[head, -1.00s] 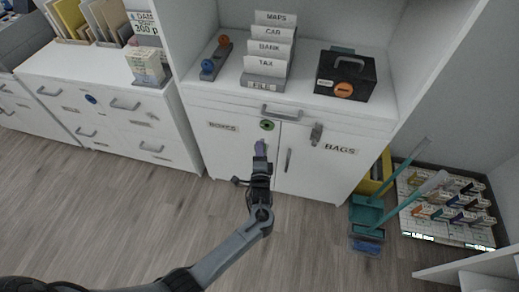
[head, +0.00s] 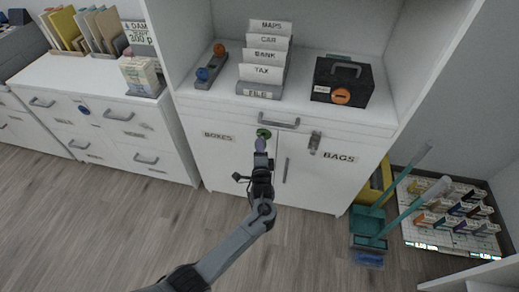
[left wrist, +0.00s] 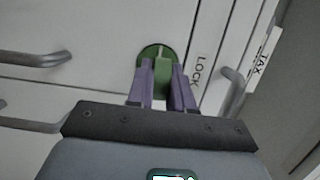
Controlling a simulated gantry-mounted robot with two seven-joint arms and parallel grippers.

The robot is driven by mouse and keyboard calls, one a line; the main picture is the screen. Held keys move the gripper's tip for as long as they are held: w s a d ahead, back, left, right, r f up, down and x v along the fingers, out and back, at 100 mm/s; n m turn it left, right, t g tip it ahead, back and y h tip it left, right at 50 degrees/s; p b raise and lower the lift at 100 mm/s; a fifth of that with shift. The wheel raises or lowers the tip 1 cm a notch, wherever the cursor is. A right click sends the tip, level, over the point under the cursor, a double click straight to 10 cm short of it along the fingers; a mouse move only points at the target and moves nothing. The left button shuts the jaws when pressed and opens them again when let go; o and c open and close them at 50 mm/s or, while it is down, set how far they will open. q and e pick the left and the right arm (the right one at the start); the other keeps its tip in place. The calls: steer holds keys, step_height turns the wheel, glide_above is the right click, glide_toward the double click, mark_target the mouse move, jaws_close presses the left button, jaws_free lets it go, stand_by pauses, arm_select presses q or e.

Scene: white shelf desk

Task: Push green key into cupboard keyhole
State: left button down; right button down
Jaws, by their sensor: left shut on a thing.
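The white cupboard (head: 232,165) stands ahead, with a round green keyhole disc (head: 264,133) near the top of its left door. In the left wrist view the green disc (left wrist: 146,52) lies just beyond my fingertips, beside the word LOCK. My left gripper (head: 260,145) has purple fingers and reaches up to the disc. In the left wrist view my left gripper (left wrist: 163,78) is shut on the green key (left wrist: 164,68). The key overlaps the disc there; I cannot tell how deep its tip sits. My right gripper is not in view.
Silver handles (head: 285,170) and a latch (head: 314,142) are on the cupboard front beside the keyhole. A black box (head: 342,80) and a file rack (head: 260,90) stand on the shelf above. A teal dustpan (head: 368,222) stands at right. Floor in front is clear.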

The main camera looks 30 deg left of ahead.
arm_select(q)
steer(key=shift+p, duration=0.3)
stand_by(0.6)
steer(key=shift+w+a, duration=0.15)
steer(key=shift+w, duration=0.25)
stand_by(1.4)
steer(key=shift+w+a+b, duration=0.15)
steer(key=shift+w+b, duration=0.15)
steer(key=shift+w, duration=0.2)
steer(key=shift+w+a+b, duration=0.15)
steer(key=shift+w+b, duration=0.1)
steer(key=shift+w, duration=0.25)
stand_by(1.1)
steer(key=c, duration=0.9)
jaws_free()
steer(key=o, duration=0.5)
steer(key=shift+o, duration=0.2)
